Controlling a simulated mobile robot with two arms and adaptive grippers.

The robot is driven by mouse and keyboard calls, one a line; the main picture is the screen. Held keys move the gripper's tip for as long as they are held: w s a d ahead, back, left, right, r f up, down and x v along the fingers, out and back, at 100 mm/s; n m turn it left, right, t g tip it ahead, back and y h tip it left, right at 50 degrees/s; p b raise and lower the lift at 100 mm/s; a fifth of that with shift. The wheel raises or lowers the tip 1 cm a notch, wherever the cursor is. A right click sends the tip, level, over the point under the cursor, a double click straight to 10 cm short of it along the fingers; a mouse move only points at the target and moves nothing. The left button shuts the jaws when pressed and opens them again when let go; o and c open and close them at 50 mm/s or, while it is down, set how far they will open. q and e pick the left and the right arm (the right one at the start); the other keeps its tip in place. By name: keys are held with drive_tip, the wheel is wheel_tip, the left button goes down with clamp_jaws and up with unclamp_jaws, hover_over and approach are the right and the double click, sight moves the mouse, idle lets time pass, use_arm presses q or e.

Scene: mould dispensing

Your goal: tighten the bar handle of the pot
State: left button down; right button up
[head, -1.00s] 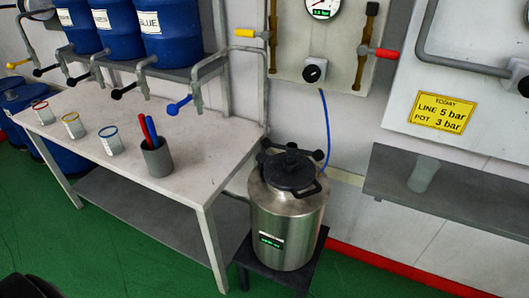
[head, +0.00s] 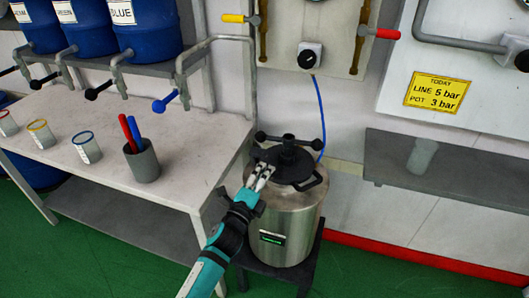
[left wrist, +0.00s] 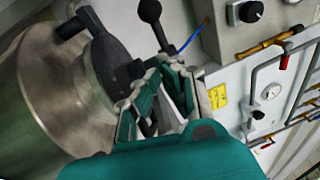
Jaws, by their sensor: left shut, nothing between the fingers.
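The pot (head: 285,228) is a steel cylinder with a small green display, standing upright on a low dark stand. Its black lid (head: 300,172) carries a bar handle (head: 304,142) on a central hub, with a ball at each end. My left gripper (head: 263,172) is at the near left edge of the lid, in front of the hub, its fingers closed together and empty. In the left wrist view the fingers (left wrist: 158,105) show beside the lid, and a bar ball (left wrist: 150,11) shows above them. Whether the fingers touch the lid cannot be told. My right gripper is not in view.
A white table (head: 190,155) with cups and a pen holder (head: 143,162) stands left of the pot. A grey shelf (head: 440,172) is on the right. A blue hose (head: 321,110) runs down behind the pot. The wall panel has a yellow valve handle (head: 238,18) and a red one (head: 387,33).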

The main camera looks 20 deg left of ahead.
sight(288, 144)
use_arm(q)
drive_tip(key=w, duration=0.2)
drive_tip(key=w+a, duration=0.1)
drive_tip(key=w, duration=0.1)
drive_tip(key=w+r, duration=0.1)
drive_tip(key=w, duration=0.1)
drive_tip(key=shift+w+a, duration=0.15)
drive_tip(key=shift+w, duration=0.2)
drive_tip(key=shift+w+a+r, duration=0.1)
drive_tip(key=shift+w+a, duration=0.1)
drive_tip(key=shift+a, duration=0.05)
drive_tip(key=shift+w, duration=0.1)
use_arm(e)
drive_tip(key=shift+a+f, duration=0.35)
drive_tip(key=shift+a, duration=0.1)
use_arm(q)
drive_tip(key=shift+w+a+r+m+h, duration=0.2)
drive_tip(key=shift+w+a+m+h, duration=0.35)
drive_tip(key=shift+h, duration=0.35)
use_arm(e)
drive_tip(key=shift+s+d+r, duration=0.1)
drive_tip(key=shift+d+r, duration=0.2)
use_arm(q)
drive_tip(key=shift+w, duration=0.1)
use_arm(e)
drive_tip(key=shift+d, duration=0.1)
